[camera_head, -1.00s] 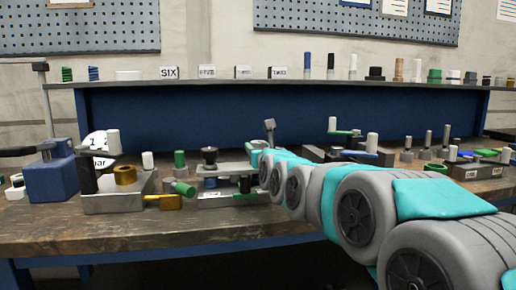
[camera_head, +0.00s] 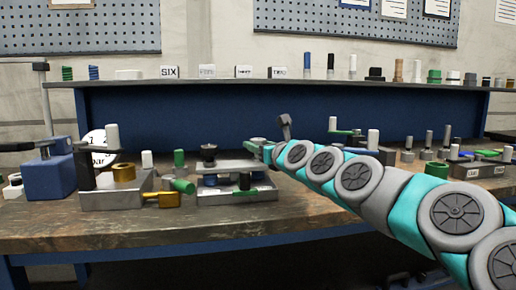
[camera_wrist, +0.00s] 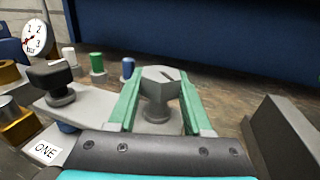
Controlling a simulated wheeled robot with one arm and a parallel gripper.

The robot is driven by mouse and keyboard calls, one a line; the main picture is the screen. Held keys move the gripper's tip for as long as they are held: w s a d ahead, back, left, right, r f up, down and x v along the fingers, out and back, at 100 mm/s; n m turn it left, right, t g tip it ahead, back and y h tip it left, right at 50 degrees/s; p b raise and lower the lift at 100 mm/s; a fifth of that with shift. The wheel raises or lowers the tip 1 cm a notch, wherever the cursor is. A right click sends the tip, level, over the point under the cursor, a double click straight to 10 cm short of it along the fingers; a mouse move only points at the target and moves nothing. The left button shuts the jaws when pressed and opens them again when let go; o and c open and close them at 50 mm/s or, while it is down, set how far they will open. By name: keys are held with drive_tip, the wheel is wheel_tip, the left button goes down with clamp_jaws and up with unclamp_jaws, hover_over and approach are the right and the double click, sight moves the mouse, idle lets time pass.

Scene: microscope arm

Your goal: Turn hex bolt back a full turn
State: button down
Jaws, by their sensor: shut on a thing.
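The grey hex bolt (camera_wrist: 160,82) stands upright in the middle of the wrist view, with a dark line across its top. It rises from a light grey plate (camera_wrist: 90,118). My gripper (camera_wrist: 160,95) has its green fingers on either side of the bolt head and is shut on it. In the head view my gripper (camera_head: 254,148) is over the right part of the metal fixture (camera_head: 235,195); the bolt cannot be made out there. A black knob (camera_wrist: 55,78) stands on the same plate, left of the bolt.
A dark grey block (camera_wrist: 280,135) stands right of my gripper. White (camera_wrist: 70,56), green (camera_wrist: 96,64) and blue (camera_wrist: 127,68) pegs stand behind. A second fixture with a brass ring (camera_head: 124,173) is farther left.

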drive_tip(key=shift+w+r+n+g+y+p, duration=0.15)
drive_tip(key=shift+n+g+y+p, duration=0.65)
drive_tip(key=shift+n+g+y, duration=0.65)
drive_tip(key=shift+f+n+g+y+p, duration=0.2)
drive_tip(key=shift+n+g+y+p, duration=0.3)
drive_tip(key=shift+n+g+y, duration=0.55)
drive_tip(key=shift+g+y, duration=0.3)
drive_tip(key=shift+c, duration=1.6)
unclamp_jaws()
drive_tip(key=v, duration=0.8)
drive_tip(key=shift+b, duration=0.35)
drive_tip(key=shift+a, duration=0.1)
